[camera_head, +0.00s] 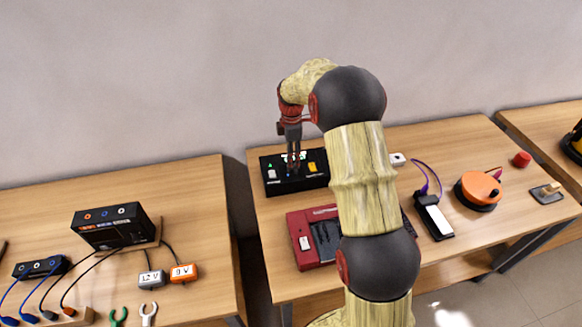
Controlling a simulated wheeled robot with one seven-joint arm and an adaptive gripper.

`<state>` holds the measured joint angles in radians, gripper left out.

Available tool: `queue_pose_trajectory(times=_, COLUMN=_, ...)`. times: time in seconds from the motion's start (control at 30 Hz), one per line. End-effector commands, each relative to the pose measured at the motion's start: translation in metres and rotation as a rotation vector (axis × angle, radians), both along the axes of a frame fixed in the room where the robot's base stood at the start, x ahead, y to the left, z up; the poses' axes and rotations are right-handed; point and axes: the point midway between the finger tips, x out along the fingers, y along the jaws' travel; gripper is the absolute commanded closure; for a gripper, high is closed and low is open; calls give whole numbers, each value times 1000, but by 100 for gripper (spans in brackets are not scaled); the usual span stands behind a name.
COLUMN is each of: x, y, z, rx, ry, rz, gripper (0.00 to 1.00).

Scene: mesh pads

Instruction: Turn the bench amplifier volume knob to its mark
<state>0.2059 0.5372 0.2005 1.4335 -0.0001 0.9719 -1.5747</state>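A black box (281,187) with a white control (271,175), a yellow control (311,167) and small green and blue marks lies at the back left of the middle table. It may be the bench amplifier, but I cannot read any label. My gripper (293,167) points down over the middle of this box. Its fingers look close together, and the fingertips hide what is beneath them. I cannot tell whether they touch a knob. The volume knob and its mark are not clearly visible. My arm hides the box's right end.
A red device (302,229) lies in front of the black box, partly behind my arm. A white-and-black device (436,220), an orange round device (477,188) and a red cylinder (521,159) are to the right. A left table (197,208) holds meters and cables, across a gap.

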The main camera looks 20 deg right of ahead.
Motion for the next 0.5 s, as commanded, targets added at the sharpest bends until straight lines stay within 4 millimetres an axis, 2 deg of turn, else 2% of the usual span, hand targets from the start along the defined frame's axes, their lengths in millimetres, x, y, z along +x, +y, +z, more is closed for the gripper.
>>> queue_pose_trajectory(times=0.03, x=0, y=0, z=-11, rx=0, ry=1, rz=0, gripper=61)
queue_pose_trajectory(times=0.2, x=0, y=0, z=-33, rx=0, ry=0, rz=-1, gripper=61)
queue_pose_trajectory(times=0.5, x=0, y=0, z=-45, rx=0, ry=-2, rz=-2, gripper=61)
